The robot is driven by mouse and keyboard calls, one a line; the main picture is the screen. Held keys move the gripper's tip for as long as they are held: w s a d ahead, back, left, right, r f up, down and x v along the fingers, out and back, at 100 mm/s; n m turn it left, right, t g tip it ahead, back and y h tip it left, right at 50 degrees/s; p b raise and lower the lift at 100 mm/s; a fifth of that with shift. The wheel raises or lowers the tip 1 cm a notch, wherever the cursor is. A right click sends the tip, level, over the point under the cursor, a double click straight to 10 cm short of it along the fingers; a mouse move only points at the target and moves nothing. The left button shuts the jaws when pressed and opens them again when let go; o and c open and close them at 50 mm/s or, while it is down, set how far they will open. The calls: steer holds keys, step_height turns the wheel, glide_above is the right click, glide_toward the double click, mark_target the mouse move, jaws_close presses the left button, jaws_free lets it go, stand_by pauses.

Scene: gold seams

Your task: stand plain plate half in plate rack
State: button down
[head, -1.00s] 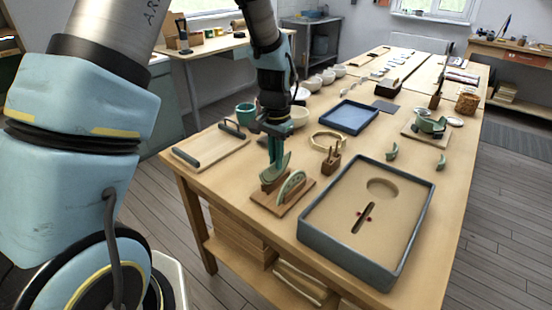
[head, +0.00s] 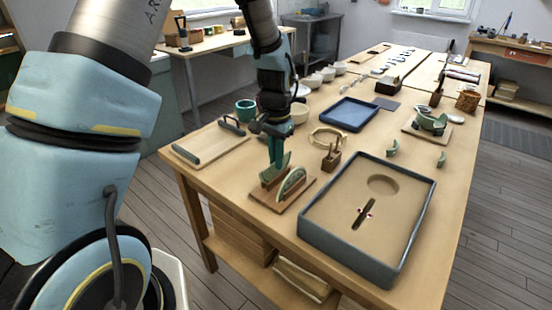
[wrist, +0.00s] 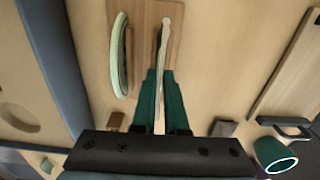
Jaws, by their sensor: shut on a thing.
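The wooden plate rack (head: 299,194) stands at the near left part of the table. A green plate half (head: 292,183) stands upright in its front slot; in the wrist view it is the pale-rimmed half (wrist: 121,62) at left. My gripper (head: 276,160) is shut on another green plate half, the plain plate half (head: 268,176), upright over the rear part of the rack. In the wrist view this half shows edge-on (wrist: 163,45) between my fingers (wrist: 160,88), in line with the rack's board (wrist: 146,14). Whether its lower edge is fully seated is hidden.
A large grey-rimmed tray (head: 345,252) lies right of the rack. A small wooden block holder (head: 331,161) and a cream ring (head: 325,136) are behind. A board with a dark handle (head: 198,148) and a green cup (head: 245,110) are at left.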

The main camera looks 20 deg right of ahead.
steer(key=shift+f, duration=0.2)
stand_by(0.4)
steer(key=shift+c, duration=1.9)
jaws_free()
steer(key=shift+r, duration=0.1)
steer(key=shift+r+p, duration=2.25)
steer(key=shift+r, duration=0.7)
steer(key=shift+a, duration=0.1)
